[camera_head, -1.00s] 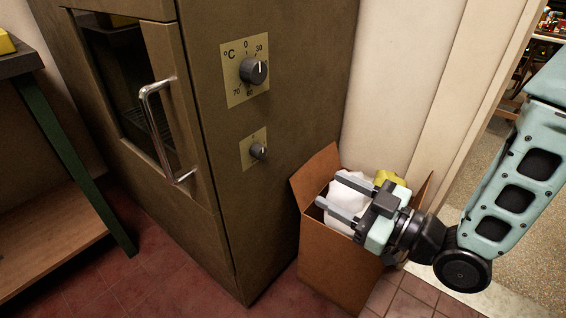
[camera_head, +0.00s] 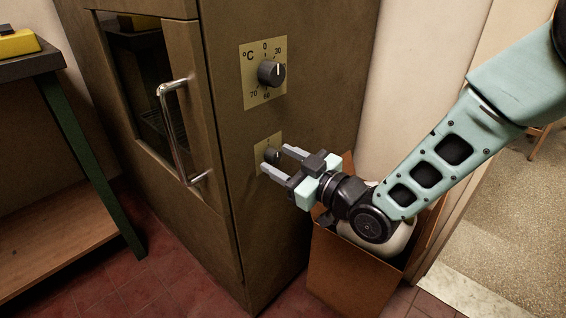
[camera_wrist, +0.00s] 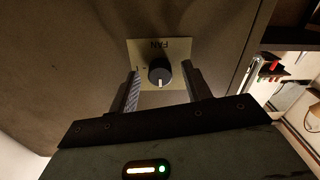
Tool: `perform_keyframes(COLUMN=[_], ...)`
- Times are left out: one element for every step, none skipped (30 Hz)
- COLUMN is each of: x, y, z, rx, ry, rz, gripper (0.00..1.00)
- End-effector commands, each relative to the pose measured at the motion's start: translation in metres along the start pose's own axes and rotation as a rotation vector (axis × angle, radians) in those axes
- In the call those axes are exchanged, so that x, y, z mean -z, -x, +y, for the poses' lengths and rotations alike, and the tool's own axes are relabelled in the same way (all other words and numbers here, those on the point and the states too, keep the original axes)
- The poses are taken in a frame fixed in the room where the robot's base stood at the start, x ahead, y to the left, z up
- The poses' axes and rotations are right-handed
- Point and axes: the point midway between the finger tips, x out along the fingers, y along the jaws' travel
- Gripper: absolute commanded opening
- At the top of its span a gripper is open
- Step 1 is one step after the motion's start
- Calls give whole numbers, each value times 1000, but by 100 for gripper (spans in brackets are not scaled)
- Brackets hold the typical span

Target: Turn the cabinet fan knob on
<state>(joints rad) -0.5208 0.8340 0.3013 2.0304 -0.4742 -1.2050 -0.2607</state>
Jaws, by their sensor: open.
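The fan knob (camera_wrist: 159,72) is a small dark round knob with a white pointer line, on a pale plate marked FAN (camera_wrist: 174,48) on the cabinet's side. In the head view the fan knob (camera_head: 271,155) shows below the larger temperature knob. My gripper (camera_head: 276,160) is open, its two fingers pointing at the cabinet (camera_head: 225,190). In the wrist view my gripper (camera_wrist: 160,84) has one finger on each side of the knob, with gaps. I cannot tell whether the fingertips reach around it in depth. The plate is partly hidden by the fingers.
The temperature knob (camera_head: 271,72) sits above on its own scale plate. The cabinet door has a metal handle (camera_head: 172,130) at left. An open cardboard box (camera_head: 345,272) stands on the floor below my arm. A workbench (camera_head: 30,62) is at far left.

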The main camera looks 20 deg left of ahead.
Motion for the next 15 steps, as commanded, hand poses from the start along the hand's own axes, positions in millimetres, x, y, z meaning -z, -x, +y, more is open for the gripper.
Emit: perform_keyframes(x=[0,0,0,0,0,0,0,0,0,0,0,0,0,0,0], y=[-2,-2,-2,-2,-2,-2,-2,-2,-2,-2,-2,-2,-2,-2,-2], z=[0,0,0,0,0,0,0,0,0,0,0,0,0,0,0], rx=[0,0,0,0,0,0,0,0,0,-1,0,0,0,0,0], ry=[0,0,-1,0,-1,-1,-1,-1,-1,-1,-1,-1,0,0,-1], rz=[0,0,0,0,0,0,0,0,0,0,0,0,0,0,0], gripper=[49,49,49,49,49,49,49,49,46,37,29,18,10,4,4])
